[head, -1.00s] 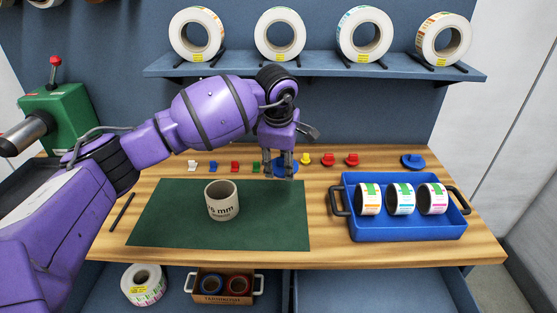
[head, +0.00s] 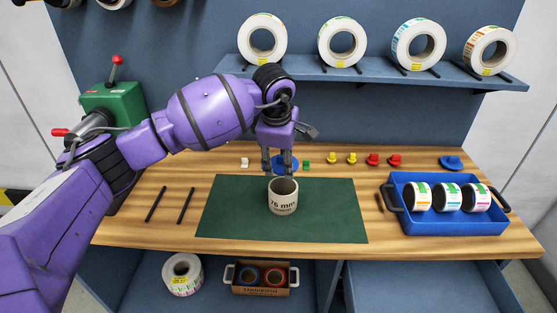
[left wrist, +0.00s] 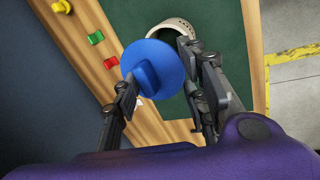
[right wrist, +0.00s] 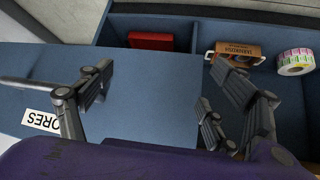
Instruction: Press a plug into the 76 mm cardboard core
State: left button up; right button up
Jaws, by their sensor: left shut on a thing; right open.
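The cardboard core (head: 283,203), a pale ring marked "76 mm", stands upright on the green mat (head: 335,225). Its rim also shows in the left wrist view (left wrist: 165,32). My left gripper (head: 279,165) is shut on a blue plug (head: 292,160), a disc with a raised grip, shown large in the left wrist view (left wrist: 155,55). The plug is held above the bench, just behind and above the core in the head view, apart from it. My right gripper (right wrist: 165,100) is open and empty in the right wrist view, over blue furniture; the head view does not show it.
Small white, green, yellow and red plugs line the back of the bench, with another blue plug (head: 452,162) at right. A blue tray (head: 455,227) holds three label rolls. Two dark rods lie left of the mat. A green machine (head: 112,100) stands at left.

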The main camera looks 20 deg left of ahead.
aim_at(281, 175)
pick_arm(q)
jog(key=shift+f+b, duration=0.35)
jog(key=shift+f, duration=0.55)
jog(key=shift+f+b, duration=0.45)
jog(key=shift+f, duration=0.8)
jog(key=shift+f+b, duration=0.4)
jog(key=shift+f, duration=1.25)
pick_arm(e)
jog(key=f, duration=0.1)
jog(key=s+f, duration=0.1)
jog(key=f, duration=0.1)
jog(key=shift+s+d+f, duration=0.1)
jog(key=shift+d, duration=0.05)
pick_arm(q)
jog(key=shift+s+f+b, duration=0.1)
jog(key=shift+f+b, duration=0.05)
jog(key=shift+b, duration=0.15)
pick_arm(e)
jog(key=shift+s, duration=0.2)
pick_arm(q)
jog(key=shift+s+f, duration=0.15)
jog(key=shift+f, duration=0.05)
jog(key=o, duration=1.2)
jog(key=shift+c, duration=0.2)
jog(key=shift+w+r, duration=0.1)
jog(key=shift+w, duration=0.1)
pick_arm(e)
jog(key=shift+w, duration=0.25)
